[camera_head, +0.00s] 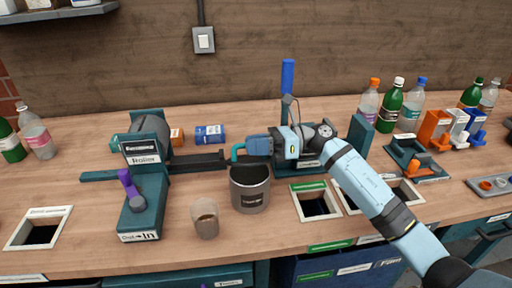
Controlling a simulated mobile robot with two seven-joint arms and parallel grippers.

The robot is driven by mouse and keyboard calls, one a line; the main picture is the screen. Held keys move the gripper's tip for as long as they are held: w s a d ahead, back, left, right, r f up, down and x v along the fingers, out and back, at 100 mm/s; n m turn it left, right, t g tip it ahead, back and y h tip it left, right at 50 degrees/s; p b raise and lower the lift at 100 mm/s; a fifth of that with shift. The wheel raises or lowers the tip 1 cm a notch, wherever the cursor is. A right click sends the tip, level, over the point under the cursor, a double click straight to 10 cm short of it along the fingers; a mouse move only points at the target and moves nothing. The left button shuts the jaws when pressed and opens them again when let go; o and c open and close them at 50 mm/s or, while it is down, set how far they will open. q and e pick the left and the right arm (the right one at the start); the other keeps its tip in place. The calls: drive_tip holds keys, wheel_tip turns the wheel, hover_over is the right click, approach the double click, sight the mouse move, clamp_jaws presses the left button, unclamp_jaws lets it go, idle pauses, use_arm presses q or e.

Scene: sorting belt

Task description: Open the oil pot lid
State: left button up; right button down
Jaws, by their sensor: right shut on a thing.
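A dark grey pot (249,195) with a label stands on the wooden bench near the middle, its top dark. A teal hooked piece (237,151) rises at the pot's back left rim; I cannot tell whether it is the lid's handle. My right gripper (249,146) reaches in from the right just above and behind the pot. Its fingers are shut on the teal hooked piece. Whether the lid is raised is unclear. My left gripper is out of view.
A teal machine (146,205) with a purple lever is at left. Square framed openings (315,203) lie at the right front. Several bottles (390,108) stand at the back right.

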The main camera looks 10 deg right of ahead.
drive_tip(key=shift+w+r+m+p, duration=0.4)
drive_tip(key=shift+w+m, duration=0.2)
drive_tip(key=shift+m, duration=0.3)
drive_tip(key=c, duration=1.1)
unclamp_jaws()
drive_tip(key=shift+f, duration=0.15)
drive_tip(key=shift+d, duration=0.15)
drive_tip(key=d, duration=1.3)
drive_tip(key=shift+d+b, duration=0.3)
